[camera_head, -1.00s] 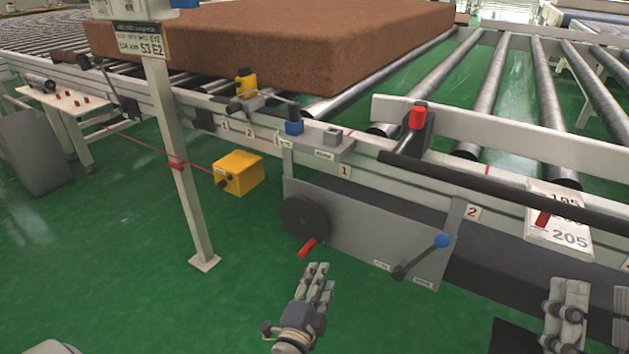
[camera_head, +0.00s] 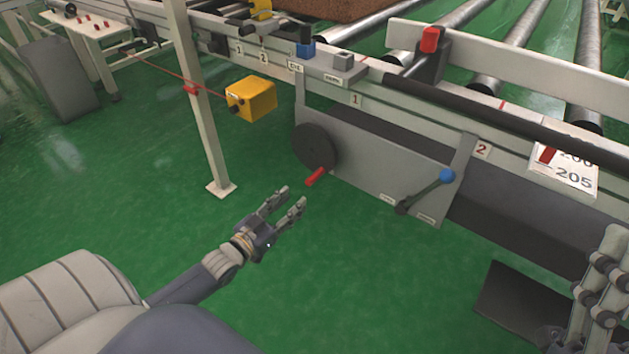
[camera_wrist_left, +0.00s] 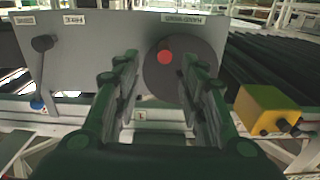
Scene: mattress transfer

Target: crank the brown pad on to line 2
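The brown pad (camera_head: 345,8) shows only as a lower edge at the top of the head view, on the rollers. The crank is a dark disc (camera_head: 316,146) with a red handle (camera_head: 316,177) on the grey side panel. In the left wrist view the red handle (camera_wrist_left: 165,57) is seen end-on, between and beyond the fingers. My left gripper (camera_head: 297,196) is open and empty, just left of the handle and apart from it. It also shows in the left wrist view (camera_wrist_left: 160,75). My right gripper (camera_head: 600,285) is partly seen at the right edge; its fingertips are unclear. Line marks 1 (camera_head: 356,100) and 2 (camera_head: 482,150) are on the rail.
A lever with a blue knob (camera_head: 446,175) is on the panel right of the crank. A yellow box (camera_head: 251,99) and a white post (camera_head: 203,110) stand to the left. A scale plate (camera_head: 565,172) reads 205. The green floor below the gripper is clear.

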